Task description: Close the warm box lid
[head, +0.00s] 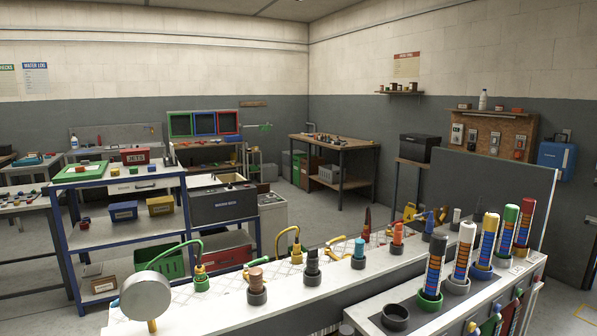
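A dark grey box front (223,206) with a small pale label stands at left centre, just right of the blue shelf rack. The label is too small to read for certain, so I cannot be sure that this is the warm box. Pale surfaces and a wood-edged opening (230,178) show above and behind it; I cannot tell which part is a lid. Another dark box (418,147) sits on a stand at the right and looks shut. My gripper is not in view.
A long white bench (330,283) with hose fittings and upright coloured cylinders fills the foreground. A blue rack (125,238) with bins stands at left. A wooden workbench (335,142) stands at the back. Some floor (318,215) is clear between them.

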